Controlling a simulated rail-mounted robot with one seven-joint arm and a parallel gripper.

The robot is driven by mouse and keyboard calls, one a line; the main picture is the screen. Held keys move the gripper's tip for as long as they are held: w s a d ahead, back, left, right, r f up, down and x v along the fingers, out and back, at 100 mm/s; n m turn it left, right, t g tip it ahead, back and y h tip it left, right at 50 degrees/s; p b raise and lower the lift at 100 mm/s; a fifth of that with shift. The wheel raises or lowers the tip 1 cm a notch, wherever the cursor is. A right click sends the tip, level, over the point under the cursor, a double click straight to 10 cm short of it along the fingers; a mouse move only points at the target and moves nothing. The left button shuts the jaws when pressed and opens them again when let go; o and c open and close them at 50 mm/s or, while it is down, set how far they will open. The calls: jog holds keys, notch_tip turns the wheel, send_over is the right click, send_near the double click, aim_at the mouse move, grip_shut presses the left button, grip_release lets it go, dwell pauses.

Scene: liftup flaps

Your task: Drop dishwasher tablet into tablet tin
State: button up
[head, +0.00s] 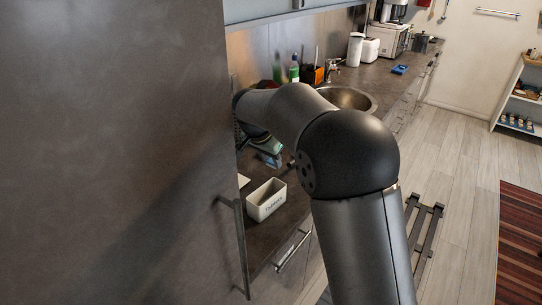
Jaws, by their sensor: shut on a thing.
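A white rectangular tin (262,212) with dark lettering on its front stands on the counter, just right of the tall grey panel. Its top is open and its inside looks pale. My arm reaches over the counter, and my gripper (271,158) is partly in view behind and above the tin, close to the counter's back. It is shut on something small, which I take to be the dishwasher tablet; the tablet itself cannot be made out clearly. My forearm and wrist hide part of the gripper. The gripper is apart from the tin.
The tall grey panel (110,150) fills the left side. A round sink (352,98), a green bottle (294,70) and an orange-and-black holder (312,75) are farther along the counter (262,241). A pale flat thing (243,181) lies beside the tin.

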notch_tip(320, 180, down, 5)
jog(key=b, duration=0.2)
jog(key=shift+f+b, duration=0.15)
jog(key=shift+b, duration=0.2)
jog(key=o, duration=1)
jog(key=shift+o, duration=0.2)
jog(key=b+v, duration=0.1)
jog(key=v, duration=1.1)
jog(key=shift+s, duration=0.1)
